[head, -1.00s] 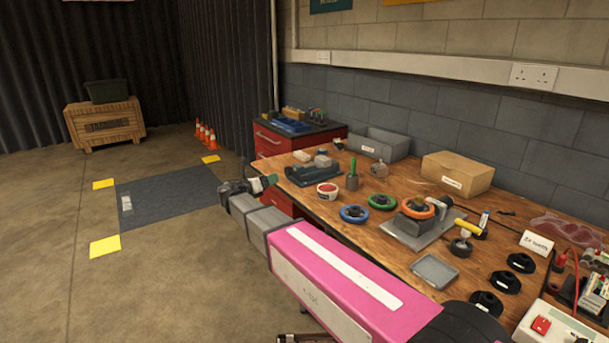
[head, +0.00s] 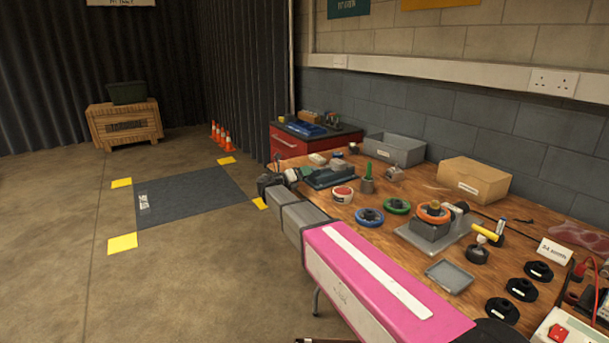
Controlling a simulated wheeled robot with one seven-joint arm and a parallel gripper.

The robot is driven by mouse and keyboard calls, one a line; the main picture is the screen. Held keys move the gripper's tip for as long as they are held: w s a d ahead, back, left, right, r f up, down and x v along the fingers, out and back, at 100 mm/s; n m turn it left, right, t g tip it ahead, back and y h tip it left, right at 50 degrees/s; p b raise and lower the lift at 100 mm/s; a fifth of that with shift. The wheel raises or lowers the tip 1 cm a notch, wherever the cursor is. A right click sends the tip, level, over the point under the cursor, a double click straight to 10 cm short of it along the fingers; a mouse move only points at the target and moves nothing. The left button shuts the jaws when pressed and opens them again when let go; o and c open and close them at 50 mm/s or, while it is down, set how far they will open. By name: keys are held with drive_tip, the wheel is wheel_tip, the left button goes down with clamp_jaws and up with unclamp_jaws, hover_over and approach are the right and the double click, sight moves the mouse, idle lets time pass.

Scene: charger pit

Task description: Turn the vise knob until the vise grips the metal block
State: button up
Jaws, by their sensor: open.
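The vise (head: 322,180) is a low dark green body near the far left end of the wooden bench. A small grey block (head: 338,164) shows at its top; I cannot tell whether the jaws touch it. The vise knob cannot be made out. My gripper (head: 287,180) is at the end of my outstretched arm, by the bench's left edge, just left of the vise. It is small and dark in this view. It is open, and nothing shows between its fingers.
On the bench are a red-and-white tub (head: 342,195), a green-topped grey holder (head: 367,183), blue (head: 369,217) and green (head: 397,206) rings, and an orange-ringed fixture (head: 434,214). A grey bin (head: 394,150) and cardboard box (head: 473,180) stand behind. The floor left is open.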

drive_tip(key=shift+w+d, duration=0.5)
drive_tip(key=shift+d, duration=0.05)
drive_tip(key=c, duration=0.9)
drive_tip(key=shift+m, duration=0.4)
